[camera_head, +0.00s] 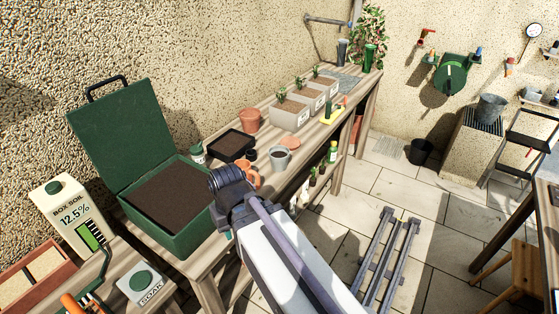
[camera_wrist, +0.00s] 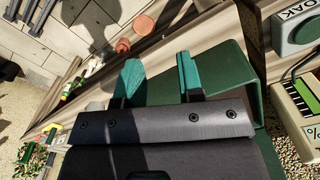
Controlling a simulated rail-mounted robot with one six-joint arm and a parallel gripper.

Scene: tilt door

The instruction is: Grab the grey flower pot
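A small grey pot with dark contents (camera_head: 280,157) stands on the long wooden bench in the head view, right of the black soil tray. I take it to be the grey flower pot. I cannot make it out in the wrist view. My gripper (camera_wrist: 158,66) shows two teal fingers set well apart with nothing between them, in front of the green soil box. In the head view my arm reaches in from the bottom, its wrist left of and nearer than the pot. The fingertips are not clear there.
The open green soil box (camera_head: 168,205) stands left of my wrist. An orange object (camera_head: 247,173) is close beside my wrist. A black tray (camera_head: 231,146), a terracotta pot (camera_head: 250,120) and grey planters (camera_head: 289,114) stand farther along the bench.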

